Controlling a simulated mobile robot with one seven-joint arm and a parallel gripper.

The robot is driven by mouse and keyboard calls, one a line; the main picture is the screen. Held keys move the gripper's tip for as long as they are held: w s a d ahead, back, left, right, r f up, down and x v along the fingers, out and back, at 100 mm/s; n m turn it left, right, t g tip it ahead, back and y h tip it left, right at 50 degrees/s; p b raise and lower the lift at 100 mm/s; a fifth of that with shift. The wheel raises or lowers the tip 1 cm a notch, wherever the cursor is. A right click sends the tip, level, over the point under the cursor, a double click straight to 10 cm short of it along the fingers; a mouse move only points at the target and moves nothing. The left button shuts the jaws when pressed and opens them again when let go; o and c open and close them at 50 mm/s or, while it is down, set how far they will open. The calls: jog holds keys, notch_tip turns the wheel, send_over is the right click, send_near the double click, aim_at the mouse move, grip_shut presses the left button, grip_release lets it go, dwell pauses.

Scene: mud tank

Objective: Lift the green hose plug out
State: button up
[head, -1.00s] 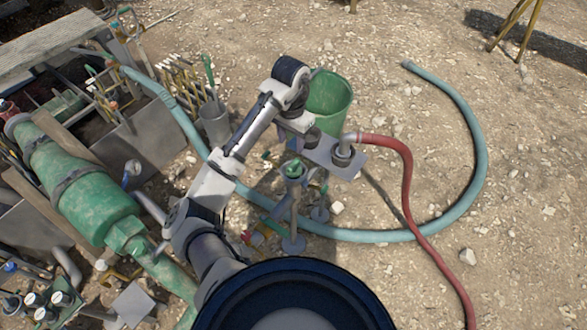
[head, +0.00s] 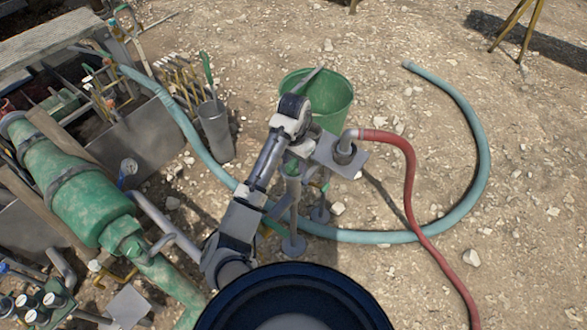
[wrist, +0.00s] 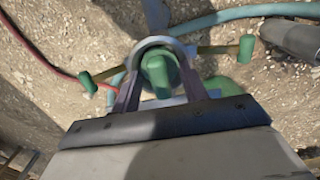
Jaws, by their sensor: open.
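The green hose plug (wrist: 158,72) sits in a round grey pipe mouth, straight ahead in the wrist view. My gripper (wrist: 160,82) is open, with one finger on either side of the plug. I cannot tell whether either finger touches it. In the head view, my arm covers most of the plug and the gripper, above an upright grey standpipe (head: 293,215).
Brass levers with green handles (wrist: 245,48) stick out on both sides of the pipe mouth. A red hose (head: 408,180) joins a fitting on a grey plate (head: 350,168) just right. A green bucket (head: 335,95) stands behind. A blue-green hose (head: 480,160) curves over the gravel.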

aim_at(294, 161)
jog(key=shift+c, duration=0.3)
grip_shut()
notch_tip(294, 161, up, 20)
jog(key=p, duration=0.4)
dwell(0.4)
